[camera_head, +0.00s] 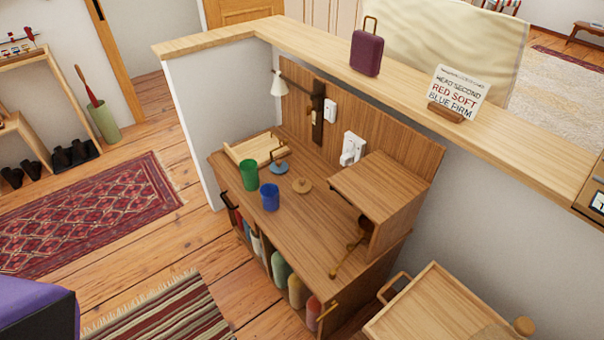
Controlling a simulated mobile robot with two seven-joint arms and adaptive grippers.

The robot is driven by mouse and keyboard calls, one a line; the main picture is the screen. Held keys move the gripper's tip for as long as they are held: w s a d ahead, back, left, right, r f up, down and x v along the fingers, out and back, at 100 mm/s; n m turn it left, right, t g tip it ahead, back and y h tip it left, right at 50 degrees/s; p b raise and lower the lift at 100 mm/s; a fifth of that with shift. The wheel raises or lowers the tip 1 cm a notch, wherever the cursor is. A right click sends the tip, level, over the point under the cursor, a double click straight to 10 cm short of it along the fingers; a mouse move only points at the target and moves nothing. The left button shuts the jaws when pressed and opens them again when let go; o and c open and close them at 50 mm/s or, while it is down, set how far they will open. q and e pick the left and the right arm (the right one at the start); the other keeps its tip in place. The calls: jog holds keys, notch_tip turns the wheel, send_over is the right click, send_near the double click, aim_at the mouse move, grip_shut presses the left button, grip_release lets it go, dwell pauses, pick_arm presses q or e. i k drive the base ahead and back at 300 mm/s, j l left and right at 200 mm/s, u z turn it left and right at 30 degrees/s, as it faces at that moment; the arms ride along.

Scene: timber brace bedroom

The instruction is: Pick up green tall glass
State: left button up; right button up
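A green glass (249,175) stands upright on the wooden cabinet top (300,225), near its left front edge. It is taller than the blue glass (270,197), which stands just to its right and nearer the front. Neither of my grippers shows in the head view.
Behind the glasses are a shallow wooden tray (256,148), a small blue-based stand (279,167) and a round wooden piece (302,185). A wooden box shelf (378,197) stands at the right end. A wall lamp (280,87) hangs behind. Floor left of the cabinet is open.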

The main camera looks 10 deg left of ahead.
aim_at(248, 167)
jog(key=i+j+z, duration=0.1)
jog(key=j+z, duration=0.15)
jog(key=z, duration=0.15)
jog(key=j+z, duration=0.55)
jog(key=z, duration=0.2)
jog(key=j+z, duration=0.25)
jog(key=j, duration=0.25)
jog(key=k+j+z, duration=0.1)
jog(key=j+z, duration=0.2)
jog(key=j, duration=0.25)
jog(key=k+j, duration=0.1)
jog(key=j, duration=0.25)
jog(key=k+j+z, duration=0.1)
jog(key=j, duration=0.25)
jog(key=k+j, duration=0.1)
jog(key=j, duration=0.25)
jog(key=j+z, duration=0.25)
jog(key=j, duration=0.8)
jog(key=k+j+u, duration=0.15)
jog(key=j, duration=0.2)
jog(key=k+l, duration=0.2)
jog(key=l, duration=0.15)
